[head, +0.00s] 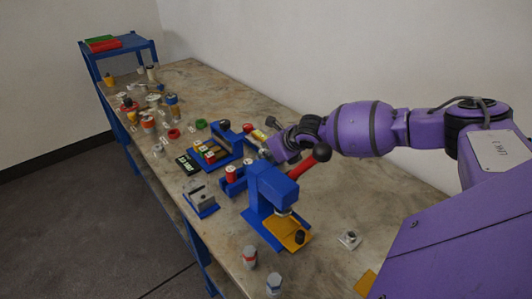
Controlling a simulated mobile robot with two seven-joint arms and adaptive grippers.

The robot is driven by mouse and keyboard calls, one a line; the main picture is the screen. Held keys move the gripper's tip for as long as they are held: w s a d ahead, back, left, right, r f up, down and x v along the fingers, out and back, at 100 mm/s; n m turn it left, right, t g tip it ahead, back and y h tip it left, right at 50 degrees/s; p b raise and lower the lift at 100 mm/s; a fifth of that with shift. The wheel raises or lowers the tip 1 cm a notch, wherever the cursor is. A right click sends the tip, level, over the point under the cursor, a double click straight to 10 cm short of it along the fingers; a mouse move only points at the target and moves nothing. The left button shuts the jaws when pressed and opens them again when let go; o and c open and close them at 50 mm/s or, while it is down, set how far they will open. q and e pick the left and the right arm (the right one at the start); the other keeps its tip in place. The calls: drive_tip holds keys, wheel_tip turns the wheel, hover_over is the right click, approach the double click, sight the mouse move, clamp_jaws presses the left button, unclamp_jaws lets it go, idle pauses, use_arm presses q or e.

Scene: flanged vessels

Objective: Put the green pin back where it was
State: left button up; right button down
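I cannot make out a green pin for certain; the small parts on the bench are too small to tell. A blue holder (217,158) with yellow, red and white small parts stands mid-bench. My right arm, purple, reaches in from the right. Its gripper (268,139) is low over the bench, behind the blue press (268,192) and just right of a blue fixture with a yellow top (258,134). The fingers are too small and partly hidden, so I cannot tell whether they hold anything. My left gripper is not in view.
The press has a red lever with a black knob (322,152) close to my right arm. A grey block on a blue base (202,199), a black sign (187,163), a green ring (200,124) and a blue shelf (118,44) stand along the bench.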

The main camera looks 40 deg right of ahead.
drive_tip(key=c, duration=1.5)
unclamp_jaws()
drive_tip(key=shift+r, duration=0.4)
drive_tip(key=p+v, duration=0.1)
drive_tip(key=v, duration=1)
drive_tip(key=shift+s+r, duration=0.25)
drive_tip(key=shift+s, duration=0.05)
